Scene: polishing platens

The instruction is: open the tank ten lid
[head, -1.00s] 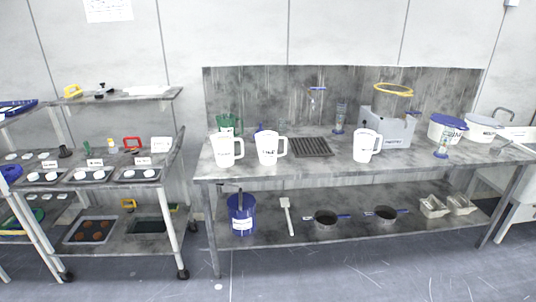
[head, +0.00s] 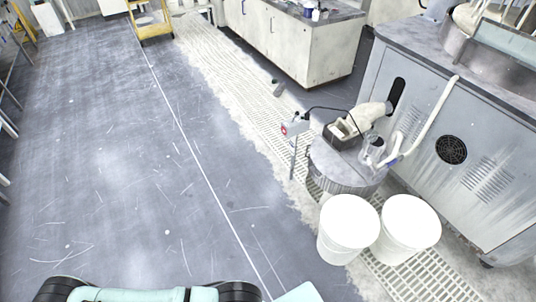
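No tank with a readable "ten" label shows in the head view, so I cannot tell which thing is tank ten or where its lid is. Two round white tubs with plain white tops, a left one (head: 348,229) and a right one (head: 408,229), stand side by side at the lower right. I cannot tell whether the tops are lids. A grey round drum (head: 343,170) stands just behind them with a dark box-like device on top. Neither of my grippers is in view.
A large grey machine cabinet (head: 440,120) with a white hose fills the right side. A floor grating (head: 235,90) runs diagonally in front of it. A thin post with a red button (head: 288,130) stands near the drum. A yellow cart (head: 150,22) is far back. The left floor is clear.

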